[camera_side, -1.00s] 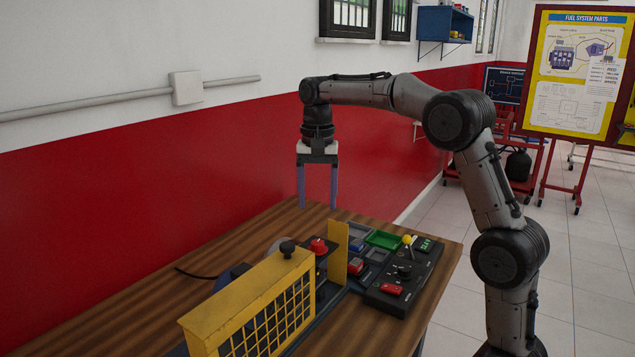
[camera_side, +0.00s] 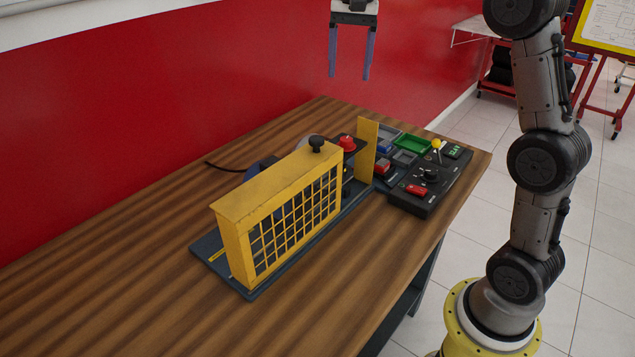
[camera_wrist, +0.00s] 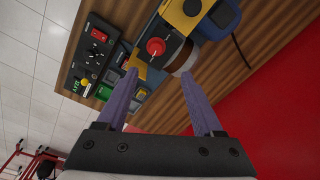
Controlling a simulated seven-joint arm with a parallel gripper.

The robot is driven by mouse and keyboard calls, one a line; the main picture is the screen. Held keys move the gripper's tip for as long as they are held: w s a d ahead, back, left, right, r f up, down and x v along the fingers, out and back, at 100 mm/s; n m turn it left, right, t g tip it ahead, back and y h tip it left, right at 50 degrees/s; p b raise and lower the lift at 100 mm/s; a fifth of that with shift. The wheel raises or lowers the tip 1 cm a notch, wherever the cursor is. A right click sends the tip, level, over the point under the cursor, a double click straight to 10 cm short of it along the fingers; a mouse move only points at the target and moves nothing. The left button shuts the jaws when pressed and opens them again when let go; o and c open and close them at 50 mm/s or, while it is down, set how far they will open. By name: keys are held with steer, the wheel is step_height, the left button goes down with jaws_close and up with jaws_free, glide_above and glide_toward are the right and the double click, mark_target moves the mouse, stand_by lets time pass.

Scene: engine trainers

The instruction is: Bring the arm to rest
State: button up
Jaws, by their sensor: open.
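My gripper (camera_side: 350,62) hangs in the air at the top of the side view, fingers pointing down, well above the wooden table (camera_side: 110,245). Its two purple fingers are apart with nothing between them. In the wrist view my gripper (camera_wrist: 164,100) is also open and empty, with the bench gear seen beyond the fingertips. The upper part of my arm is cut off by the top of the side view.
A yellow guarded trainer (camera_side: 285,205) with a red knob (camera_side: 347,143) stands on the table. A black control panel (camera_side: 425,190) and a green tray (camera_side: 411,145) sit to its right. A red wall (camera_side: 130,110) runs behind. The table's front left is clear.

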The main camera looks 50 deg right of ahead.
steer(key=s+a+r+n+t, duration=0.1)
steer(key=s+a+r+n, duration=0.1)
steer(key=s+a, duration=0.35)
steer(key=s+a+r+n+t, duration=0.1)
steer(key=s+a, duration=0.1)
steer(key=s, duration=0.7)
steer(key=s+a+f+n+t, duration=0.3)
steer(key=s+f+n, duration=0.5)
steer(key=f, duration=0.6)
steer(key=shift+s+f+n, duration=0.15)
steer(key=shift+s+n, duration=0.25)
steer(key=shift+s, duration=0.85)
steer(key=shift+c, duration=0.2)
